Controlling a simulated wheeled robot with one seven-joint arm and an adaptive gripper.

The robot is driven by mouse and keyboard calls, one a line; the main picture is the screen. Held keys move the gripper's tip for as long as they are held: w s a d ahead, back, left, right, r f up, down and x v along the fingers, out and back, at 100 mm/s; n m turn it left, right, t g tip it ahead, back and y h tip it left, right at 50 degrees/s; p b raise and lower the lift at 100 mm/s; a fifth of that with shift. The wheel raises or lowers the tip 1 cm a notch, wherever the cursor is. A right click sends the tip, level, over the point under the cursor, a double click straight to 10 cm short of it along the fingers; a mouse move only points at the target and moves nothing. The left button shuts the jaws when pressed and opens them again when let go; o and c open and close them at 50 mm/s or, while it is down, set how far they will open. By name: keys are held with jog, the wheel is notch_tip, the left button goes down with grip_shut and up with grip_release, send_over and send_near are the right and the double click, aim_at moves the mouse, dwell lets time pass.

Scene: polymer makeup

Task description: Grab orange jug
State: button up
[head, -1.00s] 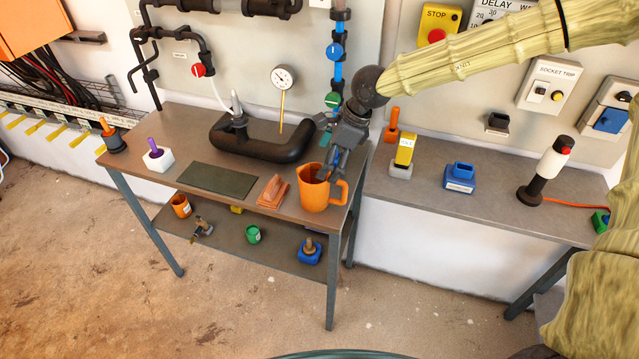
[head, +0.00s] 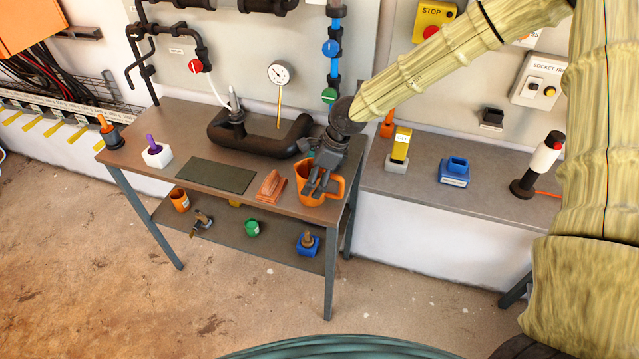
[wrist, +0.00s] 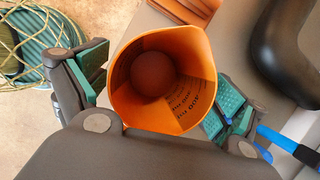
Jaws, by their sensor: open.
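The orange jug (head: 309,192) stands upright near the front right corner of the brown workbench, its handle toward the right. In the wrist view I look down into the jug (wrist: 148,112), and dark measuring marks show on its inner wall. My gripper (head: 321,183) is over the jug in the head view and hides part of its rim. In the wrist view the open fingers (wrist: 158,92), with green pads, stand on either side of the jug. Whether a pad touches the jug I cannot tell.
An orange block-like item (head: 271,186) sits just left of the jug. A thick black pipe (head: 262,148) lies behind. A dark green mat (head: 217,176) lies farther left. A yellow item on a grey base (head: 397,164) and a blue item (head: 454,173) stand on the right bench.

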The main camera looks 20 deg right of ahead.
jog(key=shift+w+a+f, duration=0.1)
jog(key=shift+a+f, duration=0.15)
jog(key=shift+f, duration=0.4)
jog(key=c, duration=1.1)
jog(key=shift+r, duration=0.15)
